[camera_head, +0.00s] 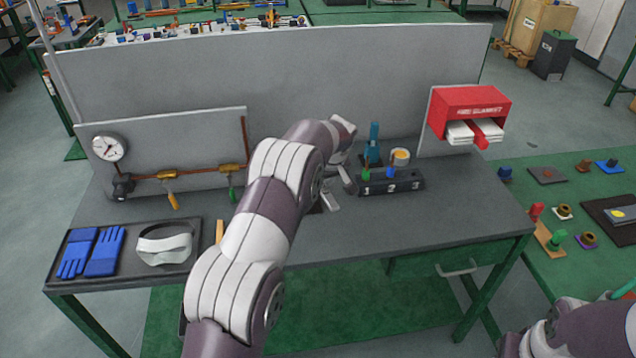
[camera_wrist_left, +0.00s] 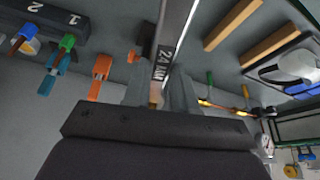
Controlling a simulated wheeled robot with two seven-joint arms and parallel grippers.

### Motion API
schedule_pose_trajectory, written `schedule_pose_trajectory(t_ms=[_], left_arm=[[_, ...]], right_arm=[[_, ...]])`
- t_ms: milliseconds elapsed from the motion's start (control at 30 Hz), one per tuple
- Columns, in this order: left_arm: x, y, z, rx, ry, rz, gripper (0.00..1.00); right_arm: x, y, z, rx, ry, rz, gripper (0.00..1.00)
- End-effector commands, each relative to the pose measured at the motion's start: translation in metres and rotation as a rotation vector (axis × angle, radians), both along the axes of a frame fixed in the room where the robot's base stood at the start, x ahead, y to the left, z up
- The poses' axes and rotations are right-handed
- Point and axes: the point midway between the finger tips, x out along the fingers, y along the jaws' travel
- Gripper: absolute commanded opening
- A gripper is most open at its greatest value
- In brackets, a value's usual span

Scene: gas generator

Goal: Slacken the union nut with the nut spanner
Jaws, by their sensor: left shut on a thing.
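My left gripper (camera_wrist_left: 160,92) is shut on the nut spanner (camera_wrist_left: 172,42), a grey metal bar marked "24 MM" that runs up out of the wrist view. In the head view my left arm hides most of the gripper and spanner. A grey panel (camera_head: 205,130) at the left carries a pressure gauge (camera_head: 109,147) and a copper pipe with an orange-handled valve (camera_head: 172,198) and a green-handled valve (camera_head: 233,187). I cannot pick out the union nut. My right gripper is out of view.
A numbered black rack (camera_head: 400,184) with coloured tools stands right of my left gripper. A tray (camera_head: 185,262) with blue gloves and a visor lies at the left. A red blanket box (camera_head: 468,105) is at the back right. The bench's right front is clear.

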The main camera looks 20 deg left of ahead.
Motion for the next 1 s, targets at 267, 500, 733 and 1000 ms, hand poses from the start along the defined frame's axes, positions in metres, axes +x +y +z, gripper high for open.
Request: schedule_pose_trajectory(t_ms=[267, 500, 733, 1000], left_arm=[[0.007, -0.006, 0.001, 0.001, -0.002, 0.061, 0.00], [0.013, -0.011, 0.004, 0.000, -0.001, 0.128, 0.00], [0.018, -0.015, 0.002, 0.001, -0.001, 0.183, 0.00], [0.018, -0.016, 0.000, 0.001, -0.001, 0.184, 0.00]], right_arm=[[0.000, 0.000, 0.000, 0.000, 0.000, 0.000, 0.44], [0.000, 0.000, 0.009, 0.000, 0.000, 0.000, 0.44], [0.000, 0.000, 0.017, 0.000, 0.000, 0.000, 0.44], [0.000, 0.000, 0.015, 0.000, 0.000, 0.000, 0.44]])
